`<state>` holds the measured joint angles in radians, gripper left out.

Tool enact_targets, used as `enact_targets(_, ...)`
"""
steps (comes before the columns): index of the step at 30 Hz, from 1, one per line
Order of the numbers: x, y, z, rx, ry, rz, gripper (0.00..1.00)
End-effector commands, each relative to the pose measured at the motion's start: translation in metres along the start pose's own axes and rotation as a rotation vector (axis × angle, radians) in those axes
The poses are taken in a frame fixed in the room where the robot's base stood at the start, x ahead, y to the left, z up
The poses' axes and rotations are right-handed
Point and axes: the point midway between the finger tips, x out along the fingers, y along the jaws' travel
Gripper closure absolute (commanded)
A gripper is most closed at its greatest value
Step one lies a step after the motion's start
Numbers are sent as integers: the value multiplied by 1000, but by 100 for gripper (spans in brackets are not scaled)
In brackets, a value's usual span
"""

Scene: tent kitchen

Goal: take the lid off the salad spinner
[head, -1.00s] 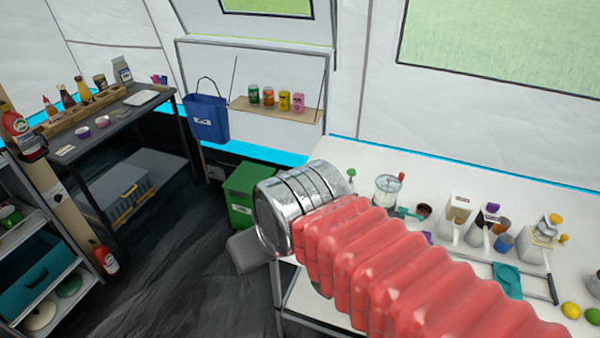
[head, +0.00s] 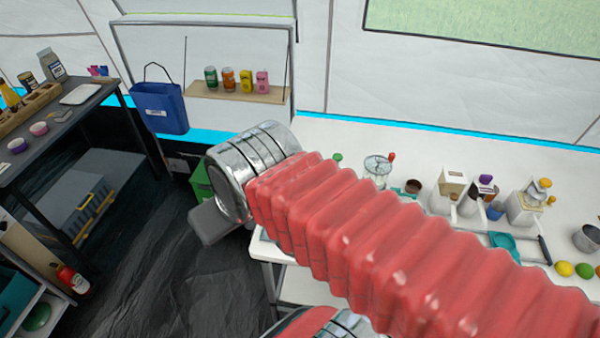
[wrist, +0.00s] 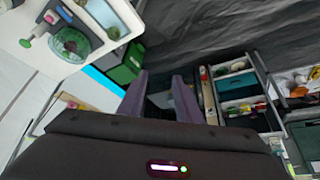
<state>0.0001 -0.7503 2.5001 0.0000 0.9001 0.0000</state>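The salad spinner (head: 377,172) is a clear round tub with a pale lid and a red knob, standing on the white table just beyond my red-sleeved arm. The lid appears to be on it. What looks like the spinner, clear with green inside (wrist: 72,44), also shows at the upper left of the wrist view. My gripper (wrist: 160,82) has its two dark fingers apart with nothing between them. It points past the table towards the dark floor and shelving, away from the spinner. In the head view the arm hides the fingertips.
The white table (head: 325,130) also bears a small green-topped item (head: 338,158), a dark cup (head: 413,187), white containers (head: 453,182), a teal item (head: 503,241) and fruit (head: 565,268). Dark floor (head: 180,285) lies open between table and shelves.

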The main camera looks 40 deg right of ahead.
Motion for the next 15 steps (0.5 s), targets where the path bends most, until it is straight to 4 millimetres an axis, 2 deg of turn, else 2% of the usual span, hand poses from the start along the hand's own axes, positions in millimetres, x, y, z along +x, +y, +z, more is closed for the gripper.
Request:
enact_targets(3, 0, 0, -1, 1, -1, 0, 62)
enact_targets(8, 2, 7, -8, 11, -11, 9, 62)
enact_targets(15, 12, 46, -40, 58, -53, 42, 62)
